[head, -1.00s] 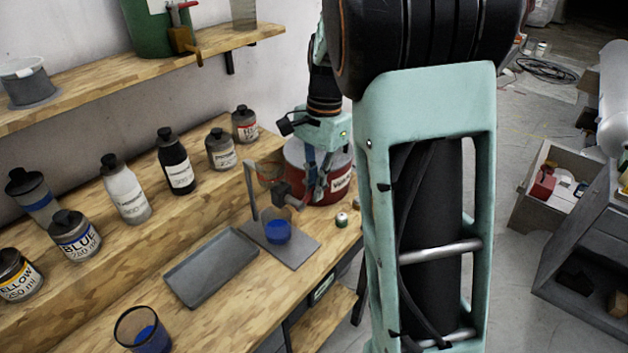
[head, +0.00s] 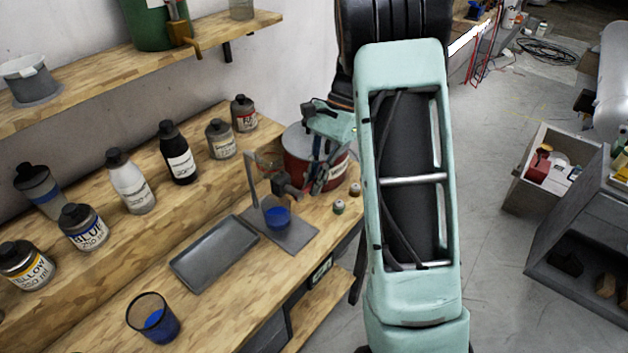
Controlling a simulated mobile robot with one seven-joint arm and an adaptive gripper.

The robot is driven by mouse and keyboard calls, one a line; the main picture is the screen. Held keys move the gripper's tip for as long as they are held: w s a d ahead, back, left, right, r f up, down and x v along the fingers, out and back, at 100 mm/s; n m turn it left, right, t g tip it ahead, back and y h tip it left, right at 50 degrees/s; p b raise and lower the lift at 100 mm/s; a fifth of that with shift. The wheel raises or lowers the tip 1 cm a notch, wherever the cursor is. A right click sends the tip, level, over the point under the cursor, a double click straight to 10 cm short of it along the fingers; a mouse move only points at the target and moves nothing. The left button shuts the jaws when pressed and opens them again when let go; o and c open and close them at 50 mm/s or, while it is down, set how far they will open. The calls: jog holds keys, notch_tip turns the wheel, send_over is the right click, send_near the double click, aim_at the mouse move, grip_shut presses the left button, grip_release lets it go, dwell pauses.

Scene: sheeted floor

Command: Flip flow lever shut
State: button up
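A small metal stand (head: 253,185) on the bench carries a dark valve-like block (head: 287,186) on its arm, above a clear cup of blue liquid (head: 277,217). The flow lever cannot be made out clearly at the block. My gripper (head: 317,186) points down just right of the block, in front of a red can. The fingers look close together, but their gap is too small to judge. Whether they touch the block or a lever cannot be told.
The red can (head: 296,160) stands close behind my gripper. Two small capped pots (head: 339,206) are to its right. A grey tray (head: 214,253) and a second cup of blue liquid (head: 153,318) lie front left. Several bottles (head: 178,155) line the raised step.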

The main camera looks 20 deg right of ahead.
jog(key=o, duration=0.4)
jog(key=shift+c, duration=0.2)
jog(key=v, duration=1.2)
